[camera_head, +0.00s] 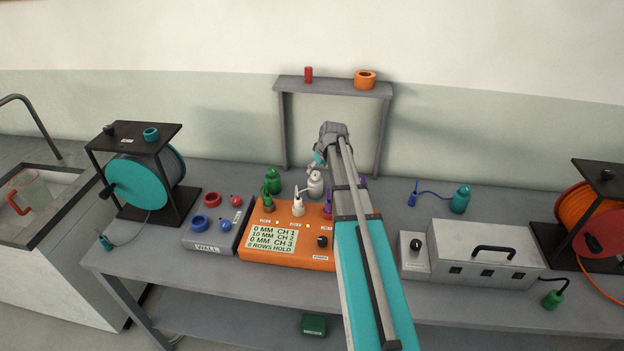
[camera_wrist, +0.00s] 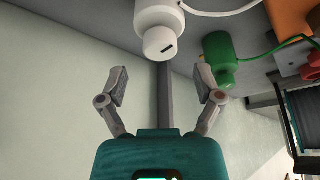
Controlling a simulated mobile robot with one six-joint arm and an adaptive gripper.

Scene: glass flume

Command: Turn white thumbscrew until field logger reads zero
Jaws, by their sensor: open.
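The white thumbscrew (camera_wrist: 160,43) is the round knob with a dark mark on top of a white bottle-shaped unit (camera_head: 315,185), behind the field logger. My gripper (camera_wrist: 160,82) is open and empty, with its fingers spread to either side below the thumbscrew in the wrist view, apart from it. In the head view my gripper (camera_head: 319,159) is just above the white unit, partly hidden by my wrist. The orange field logger (camera_head: 285,258) has a display (camera_head: 271,239) reading 0 MM CH 1, 10 MM CH 2, 0 MM CH 3, 0 ROWS HOLD.
A green unit (camera_head: 273,181) stands close left of the white one; it also shows in the wrist view (camera_wrist: 218,50). A purple unit is mostly hidden behind my arm. A grey shelf frame (camera_head: 333,87) stands behind. A teal reel (camera_head: 146,180) is left, a grey box (camera_head: 485,253) right.

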